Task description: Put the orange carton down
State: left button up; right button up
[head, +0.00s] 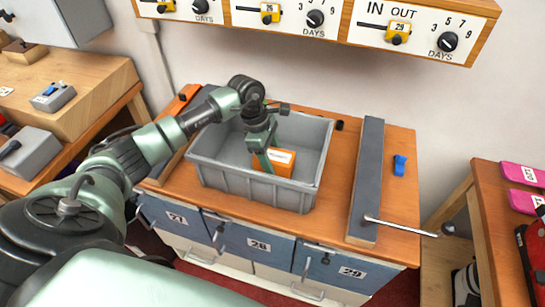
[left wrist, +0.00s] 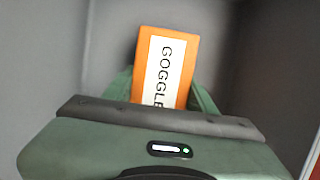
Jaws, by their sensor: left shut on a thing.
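The orange carton (head: 284,157) has a white label and is inside the grey bin (head: 250,180) on the wooden bench top. In the left wrist view the carton (left wrist: 187,53) shows its label with the letters "GOGGLE", the end cut off by my gripper. My left gripper (head: 268,160) reaches down into the bin and is shut on the carton, with a green finger at each side of it in the left wrist view. I cannot tell whether the carton touches the bin floor. My right gripper is in neither view.
A metal lever (head: 400,227) sticks out at the front right. Numbered blue drawers (head: 258,243) are below. A panel of dials (head: 400,30) hangs above.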

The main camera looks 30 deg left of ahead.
pick_arm(q)
jog(key=shift+f, duration=0.1)
jog(key=o, duration=1.7)
jog(key=shift+c, duration=0.2)
jog(key=b+v, duration=0.2)
jog(key=v, duration=1)
jog(key=shift+d+r+b, duration=0.1)
jog(key=shift+r+b, duration=0.15)
jog(key=shift+b, duration=0.1)
